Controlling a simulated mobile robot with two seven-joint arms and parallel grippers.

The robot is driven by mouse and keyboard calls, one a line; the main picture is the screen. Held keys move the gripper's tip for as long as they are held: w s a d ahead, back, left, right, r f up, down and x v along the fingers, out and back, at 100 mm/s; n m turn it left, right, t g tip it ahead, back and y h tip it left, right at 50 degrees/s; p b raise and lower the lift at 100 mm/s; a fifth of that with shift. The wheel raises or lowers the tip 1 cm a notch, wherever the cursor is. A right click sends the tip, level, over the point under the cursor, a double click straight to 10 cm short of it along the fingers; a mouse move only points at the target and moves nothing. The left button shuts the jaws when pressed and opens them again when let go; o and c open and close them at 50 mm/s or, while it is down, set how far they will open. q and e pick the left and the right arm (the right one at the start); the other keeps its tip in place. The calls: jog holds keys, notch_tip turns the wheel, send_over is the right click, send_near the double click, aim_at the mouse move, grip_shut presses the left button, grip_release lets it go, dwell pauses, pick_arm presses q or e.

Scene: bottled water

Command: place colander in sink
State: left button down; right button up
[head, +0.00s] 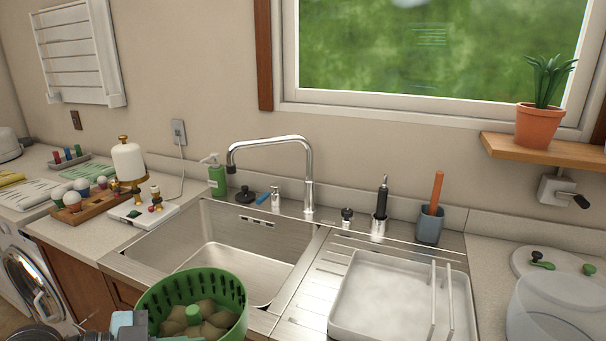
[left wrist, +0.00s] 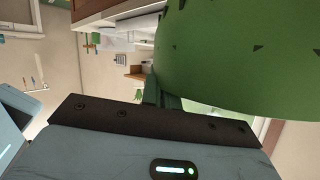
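The green colander (head: 193,302) is at the bottom of the head view, in front of the sink's near edge and overlapping it. It looks upright and holds several brown, potato-like lumps and a green piece. My left gripper (head: 143,326) is at its left side and appears shut on it; the fingertips are mostly hidden. In the left wrist view the colander's green wall (left wrist: 240,55) fills the upper right, close against the gripper's fingers. The steel sink (head: 240,248) has an empty basin behind the colander. My right gripper is not in view.
The faucet (head: 308,180) stands behind the basin, its spout reaching left. A white dish rack (head: 385,300) sits on the drainboard to the right. A wooden egg tray (head: 100,204), green soap bottle (head: 217,178) and grey cup (head: 430,226) stand around the sink.

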aim_at(196, 325)
pick_arm(q)
jog(key=shift+w+d+f+n+t+y, duration=0.2)
jog(key=shift+w+f+n+t+y, duration=0.25)
jog(key=shift+w+n+t, duration=0.25)
jog(key=shift+w+d+f+n+t+y, duration=0.15)
jog(key=shift+w+f+n+t+y, duration=0.3)
jog(key=shift+w+n+t, duration=0.25)
jog(key=shift+w+f+n+t+y, duration=0.25)
jog(key=shift+w+n+t+y, duration=0.35)
jog(key=shift+w+n+y, duration=0.15)
jog(key=shift+w+a+f+n+t+y, duration=0.2)
jog(key=shift+w+n+t+y, duration=0.1)
jog(key=shift+n+y, duration=0.2)
jog(key=shift+w+a+f+n+t+y, duration=0.1)
jog(key=shift+w+a+n+t+y, duration=0.1)
jog(key=shift+n+t+y, duration=0.2)
jog(key=n+y, duration=0.1)
jog(key=a+n+t+y, duration=0.1)
jog(key=w+a+n+y, duration=0.1)
jog(key=shift+f+y, duration=0.35)
jog(key=shift+w+a+f+n+t+y, duration=0.1)
jog(key=shift+a+f+n+t+y, duration=0.1)
jog(key=shift+a+n+y, duration=0.55)
jog(key=shift+a+f+n+t+y, duration=0.15)
jog(key=shift+a+n+y, duration=0.3)
jog(key=shift+n+y, duration=0.45)
